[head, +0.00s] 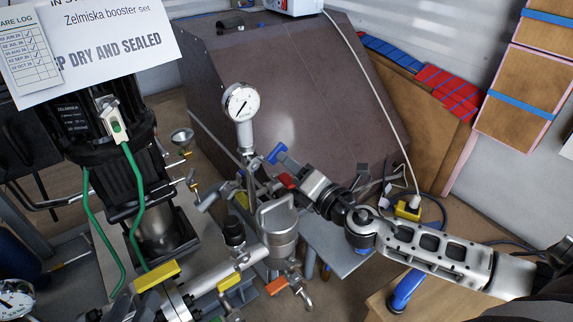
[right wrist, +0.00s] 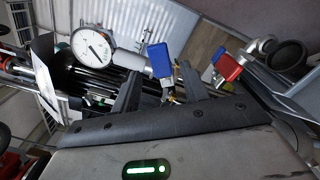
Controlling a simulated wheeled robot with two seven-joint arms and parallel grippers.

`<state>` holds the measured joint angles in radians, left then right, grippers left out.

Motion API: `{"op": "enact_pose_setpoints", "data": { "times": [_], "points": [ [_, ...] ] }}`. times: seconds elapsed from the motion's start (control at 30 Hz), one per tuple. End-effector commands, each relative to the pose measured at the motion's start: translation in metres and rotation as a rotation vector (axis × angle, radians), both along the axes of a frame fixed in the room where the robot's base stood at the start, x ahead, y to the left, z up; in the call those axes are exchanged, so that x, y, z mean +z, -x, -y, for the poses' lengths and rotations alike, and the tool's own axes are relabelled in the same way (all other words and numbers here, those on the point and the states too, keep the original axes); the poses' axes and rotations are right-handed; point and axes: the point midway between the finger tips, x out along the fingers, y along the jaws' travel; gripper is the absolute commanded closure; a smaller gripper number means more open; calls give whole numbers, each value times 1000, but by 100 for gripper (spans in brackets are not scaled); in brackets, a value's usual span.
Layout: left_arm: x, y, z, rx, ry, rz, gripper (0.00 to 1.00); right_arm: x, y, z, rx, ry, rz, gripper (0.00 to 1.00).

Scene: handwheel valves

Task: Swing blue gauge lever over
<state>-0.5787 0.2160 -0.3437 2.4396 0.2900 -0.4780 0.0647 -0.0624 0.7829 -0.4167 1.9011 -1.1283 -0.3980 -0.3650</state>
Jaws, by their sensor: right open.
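The blue gauge lever (head: 277,153) sticks up to the right below the white dial gauge (head: 241,102). In the right wrist view the blue lever (right wrist: 159,60) shows between and just beyond the fingertips, with the gauge (right wrist: 92,47) to its left. My right gripper (head: 288,166) reaches in from the right, close to the lever. Its fingers (right wrist: 160,84) are spread with nothing clamped; whether one touches the lever I cannot tell. The lever's pivot is partly hidden by the gripper. My left gripper is not in view.
A red lever (head: 287,180) sits just below the blue one and shows right of the fingers in the wrist view (right wrist: 228,66). A grey filter housing (head: 278,228), yellow-handled pipework and a black pump (head: 110,150) crowd the left and front. A large brown cabinet (head: 300,80) stands behind.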

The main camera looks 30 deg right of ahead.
Motion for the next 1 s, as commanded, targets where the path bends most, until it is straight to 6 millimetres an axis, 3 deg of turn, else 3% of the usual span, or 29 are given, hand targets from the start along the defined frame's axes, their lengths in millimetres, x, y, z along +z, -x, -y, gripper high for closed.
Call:
{"op": "enact_pose_setpoints", "data": {
  "times": [0.33,0.73,0.87,1.0],
  "points": [
    [-1,0,-1,1,-26,-4,64,1,-43,-6,0,-2,1,55],
    [-3,0,-2,2,-26,-5,64,0,-43,-6,-1,-2,-1,55],
    [-3,0,-1,2,-26,-6,64,0,-43,-6,-1,-2,-1,89],
    [-3,0,-2,2,-26,-6,64,0,-43,-6,-1,-2,-1,90]
  ]
}}
